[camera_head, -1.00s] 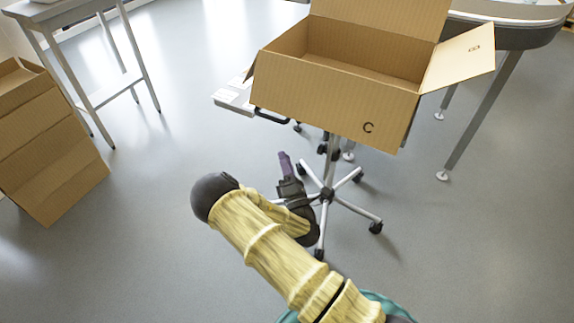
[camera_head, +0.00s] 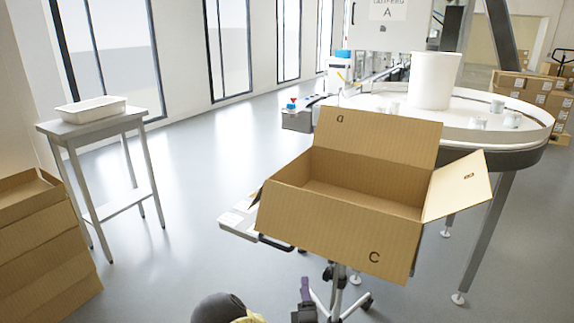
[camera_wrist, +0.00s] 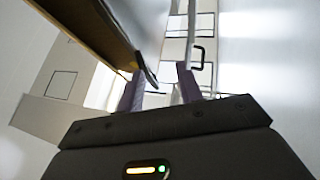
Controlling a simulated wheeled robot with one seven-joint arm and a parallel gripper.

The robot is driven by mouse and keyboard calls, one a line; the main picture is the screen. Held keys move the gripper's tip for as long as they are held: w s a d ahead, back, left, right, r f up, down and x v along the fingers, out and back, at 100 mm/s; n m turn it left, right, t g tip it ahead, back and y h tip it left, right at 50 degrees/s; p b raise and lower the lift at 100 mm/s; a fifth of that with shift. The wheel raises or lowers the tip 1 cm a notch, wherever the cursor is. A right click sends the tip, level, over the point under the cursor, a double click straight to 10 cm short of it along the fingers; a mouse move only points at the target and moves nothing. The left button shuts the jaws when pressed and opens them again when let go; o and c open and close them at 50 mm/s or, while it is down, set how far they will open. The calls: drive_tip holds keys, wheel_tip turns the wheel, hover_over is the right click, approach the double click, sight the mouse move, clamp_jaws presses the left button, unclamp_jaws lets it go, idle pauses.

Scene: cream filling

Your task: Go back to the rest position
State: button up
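My gripper (camera_head: 305,290) shows only in part at the bottom edge of the head view, below and in front of the open cardboard box (camera_head: 330,236). In the wrist view the two purple fingers of my gripper (camera_wrist: 158,86) stand apart, with nothing seen held between them. My dark rounded arm joint shows at the bottom edge of the head view; the rest of the arm is out of frame.
The box rests on a wheeled stand (camera_head: 340,295). A round white table (camera_head: 470,135) with a white bucket (camera_head: 434,80) stands behind right. A side table (camera_head: 100,128) bears a white tray (camera_head: 90,110). Stacked cartons (camera_head: 45,250) stand at left. Floor between is clear.

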drive_tip(key=s+d+f+m+g+h, duration=0.15)
drive_tip(key=d+m+g+h, duration=0.35)
drive_tip(key=d+m+g, duration=0.7)
drive_tip(key=s+a+r+m+g+y, duration=0.15)
drive_tip(key=s+r+m+g, duration=0.35)
drive_tip(key=s, duration=0.6)
drive_tip(key=s+r+m+g+y, duration=0.25)
drive_tip(key=s+r, duration=0.35)
drive_tip(key=s, duration=0.5)
wheel_tip(320, 180, up, 35)
drive_tip(key=p, duration=3.5)
drive_tip(key=shift+w+a+t, duration=0.25)
drive_tip(key=shift+w+t, duration=0.1)
drive_tip(key=shift+t, duration=0.1)
drive_tip(key=shift+f+m, duration=0.1)
drive_tip(key=shift+m, duration=0.15)
drive_tip(key=shift+w, duration=0.1)
